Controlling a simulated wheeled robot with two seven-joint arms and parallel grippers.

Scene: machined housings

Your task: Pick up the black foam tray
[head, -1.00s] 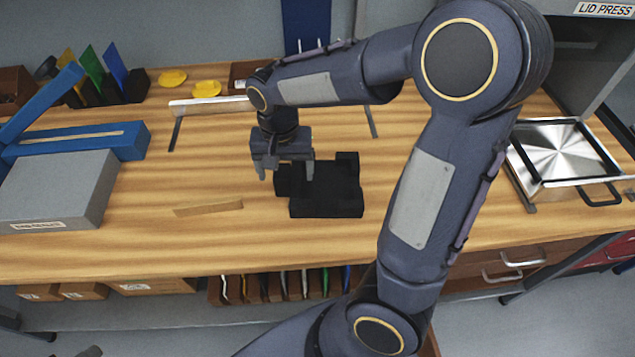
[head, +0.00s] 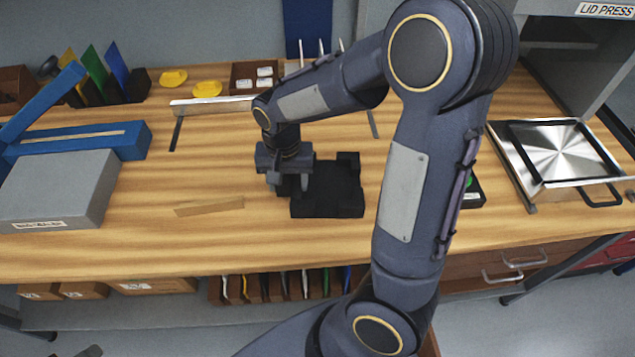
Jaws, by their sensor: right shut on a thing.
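The black foam tray (head: 328,196) lies on the wooden workbench, near the middle. It is a dark block with a raised piece at its back right corner. My right gripper (head: 290,190) is at the tray's left side, pointing down, and is shut on the tray's left edge. The fingertips are partly lost against the dark tray. The tray looks level and I cannot see a gap below it. My left gripper is not in view.
A grey box (head: 58,190) and a blue bar (head: 80,140) stand at the left. A steel tray (head: 560,150) is at the right by the lid press. A wooden strip (head: 210,206) lies left of the foam tray. Yellow discs (head: 207,89) lie at the back.

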